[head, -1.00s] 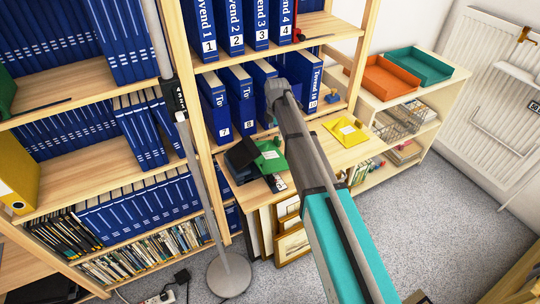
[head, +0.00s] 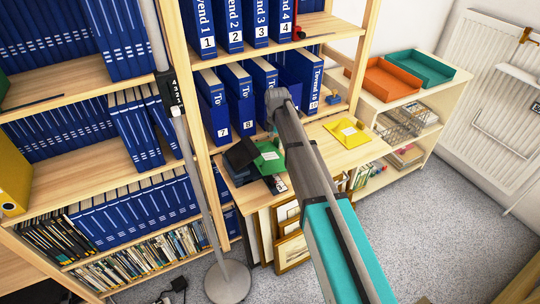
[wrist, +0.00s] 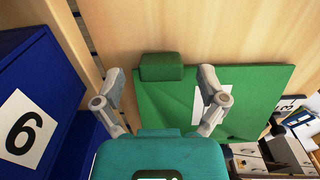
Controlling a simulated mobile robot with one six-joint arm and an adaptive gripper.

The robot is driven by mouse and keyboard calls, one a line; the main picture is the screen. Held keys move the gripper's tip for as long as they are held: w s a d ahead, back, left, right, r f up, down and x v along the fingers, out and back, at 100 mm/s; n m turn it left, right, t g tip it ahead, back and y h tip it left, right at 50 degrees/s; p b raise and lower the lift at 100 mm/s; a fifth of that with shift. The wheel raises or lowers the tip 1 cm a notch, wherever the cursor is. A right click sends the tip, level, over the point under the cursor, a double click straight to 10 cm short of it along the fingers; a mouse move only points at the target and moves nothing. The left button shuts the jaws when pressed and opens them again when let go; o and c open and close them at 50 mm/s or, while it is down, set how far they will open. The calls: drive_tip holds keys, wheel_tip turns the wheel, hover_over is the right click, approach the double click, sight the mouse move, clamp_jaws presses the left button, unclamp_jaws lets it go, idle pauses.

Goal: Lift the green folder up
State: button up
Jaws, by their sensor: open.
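The green folder (head: 268,155) lies on the light wooden surface in front of the blue binders, beside a black item, in the head view. In the wrist view the green folder (wrist: 255,95) fills the middle and right, with a white label on it. My gripper (wrist: 162,78) is open in the wrist view, its two grey fingers spread apart. A small dark green block (wrist: 162,66) shows between the fingertips; I cannot tell whether it belongs to the folder. The fingers overlap the folder in view, but contact cannot be told. In the head view my arm hides the gripper.
Blue binders (head: 240,98) stand behind the folder. A blue binder numbered 6 (wrist: 40,110) is close on the left in the wrist view. A yellow folder (head: 347,132) lies to the right. A black item (head: 241,153) lies to the left. Framed prints (head: 291,247) stand below.

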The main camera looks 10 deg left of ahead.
clamp_jaws()
idle(0.5)
drive_tip(key=shift+r, duration=0.2)
wheel_tip(320, 180, up, 4)
drive_tip(key=p, duration=0.4)
drive_tip(key=shift+f, duration=0.15)
drive_tip(key=s+d, duration=0.3)
drive_tip(key=s, duration=0.2)
drive_tip(key=s+d, duration=0.3)
drive_tip(key=s, duration=0.2)
drive_tip(key=s+d, duration=0.4)
drive_tip(key=s, duration=0.1)
drive_tip(key=shift+f, duration=0.3)
drive_tip(key=shift+r, duration=0.35)
drive_tip(key=shift+r+p, duration=2.45)
drive_tip(key=shift+p, duration=0.05)
drive_tip(key=shift+r, duration=0.2)
